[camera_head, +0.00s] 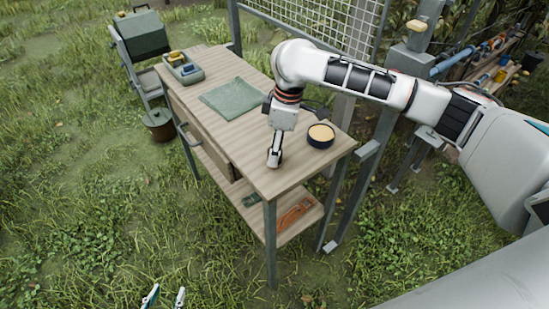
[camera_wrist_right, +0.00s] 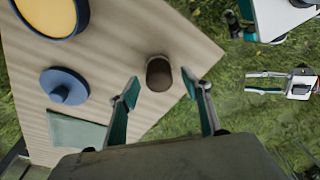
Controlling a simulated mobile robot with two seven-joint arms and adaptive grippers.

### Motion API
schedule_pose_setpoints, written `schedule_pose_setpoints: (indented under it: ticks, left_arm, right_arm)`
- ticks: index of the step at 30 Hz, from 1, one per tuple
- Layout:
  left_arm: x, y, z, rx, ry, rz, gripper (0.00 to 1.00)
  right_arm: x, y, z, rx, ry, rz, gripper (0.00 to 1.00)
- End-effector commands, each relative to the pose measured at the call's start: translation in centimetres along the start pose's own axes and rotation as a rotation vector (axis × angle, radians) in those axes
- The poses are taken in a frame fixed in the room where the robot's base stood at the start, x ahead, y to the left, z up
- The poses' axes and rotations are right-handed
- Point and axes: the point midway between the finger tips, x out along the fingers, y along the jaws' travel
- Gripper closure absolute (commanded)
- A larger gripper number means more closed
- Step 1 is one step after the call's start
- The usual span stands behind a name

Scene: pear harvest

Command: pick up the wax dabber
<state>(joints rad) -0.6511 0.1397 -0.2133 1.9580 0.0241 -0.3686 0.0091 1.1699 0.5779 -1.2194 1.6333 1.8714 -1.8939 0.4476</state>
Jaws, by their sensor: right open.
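A short brown, roundish piece, which I take to be the wax dabber (camera_wrist_right: 158,73), stands on the wooden table in the right wrist view, near the table's edge. My right gripper (camera_wrist_right: 160,82) is open, with one finger to each side of it and a gap on both sides. I cannot tell how far below the fingertips it is. In the head view my right gripper (camera_head: 274,158) points down over the near end of the table, and the dabber is not visible there. My left gripper (camera_head: 165,296) is open and empty at the bottom edge, over grass.
A dark round tin of yellow wax (camera_head: 321,134) stands right of my right gripper. A blue knobbed disc (camera_wrist_right: 64,86) lies on the table (camera_head: 240,129). A green cloth (camera_head: 231,98) and a tray (camera_head: 184,71) lie farther back. A mesh panel (camera_head: 330,25) stands behind the table.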

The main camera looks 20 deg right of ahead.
Motion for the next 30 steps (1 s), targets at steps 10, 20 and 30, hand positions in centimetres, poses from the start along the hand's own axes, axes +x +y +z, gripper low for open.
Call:
schedule_pose_setpoints:
  ticks: [10,20,30]
  left_arm:
    - [0.42,-0.16,-0.27,0.001,0.012,-0.003,0.60]
    - [0.32,-0.12,-0.11,0.000,0.009,-0.002,0.60]
    - [0.19,-0.11,-0.10,0.000,0.006,-0.002,0.60]
  right_arm:
    - [1.82,0.08,-0.04,0.000,0.001,0.001,0.52]
    - [1.83,0.08,-0.03,0.000,0.001,0.001,0.97]
    - [0.99,0.13,-0.15,0.000,0.001,0.003,0.97]
